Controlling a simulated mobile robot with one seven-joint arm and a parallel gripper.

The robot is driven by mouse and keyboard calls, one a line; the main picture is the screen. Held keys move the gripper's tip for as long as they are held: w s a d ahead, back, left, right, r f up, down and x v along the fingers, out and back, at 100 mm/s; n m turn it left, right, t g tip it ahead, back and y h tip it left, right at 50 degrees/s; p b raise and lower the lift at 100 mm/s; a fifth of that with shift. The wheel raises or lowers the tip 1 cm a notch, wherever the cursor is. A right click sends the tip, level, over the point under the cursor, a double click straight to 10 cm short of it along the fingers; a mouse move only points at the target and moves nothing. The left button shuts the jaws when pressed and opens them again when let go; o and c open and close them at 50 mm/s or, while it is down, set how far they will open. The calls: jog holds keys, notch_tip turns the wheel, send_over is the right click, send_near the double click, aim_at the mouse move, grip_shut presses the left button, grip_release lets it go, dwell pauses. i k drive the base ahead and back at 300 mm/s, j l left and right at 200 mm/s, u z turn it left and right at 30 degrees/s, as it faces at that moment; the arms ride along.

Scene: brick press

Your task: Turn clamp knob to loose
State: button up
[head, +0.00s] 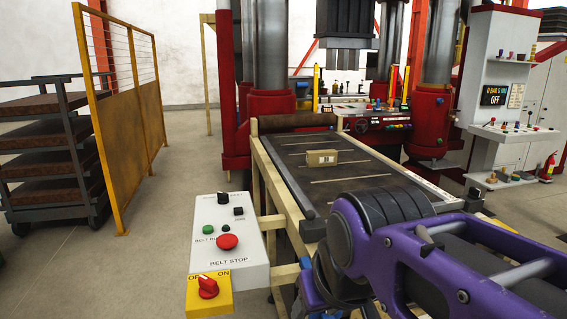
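I cannot pick out a knob marked as the clamp knob in the head view. Small knobs, some green and blue, sit on the red control panel (378,123) of the press at the far end of the conveyor, but their labels are too small to read. A red rotary knob (208,287) sits on a yellow plate marked OFF and ON at the front. My purple arm covers the lower right. My gripper is not in view, so its distance to any knob does not show.
A belt control box (228,259) with a red stop button stands left of the conveyor (325,182), which carries a tan brick (322,157). A white control cabinet (489,75) stands at the right. A yellow fence (128,120) and loaded rack (45,165) stand left; floor between is clear.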

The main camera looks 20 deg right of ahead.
aim_at(474, 193)
jog(key=i+l, duration=0.1)
jog(key=l, duration=1)
jog(key=i+l, duration=0.15)
jog(key=l, duration=0.4)
jog(key=u, duration=0.05)
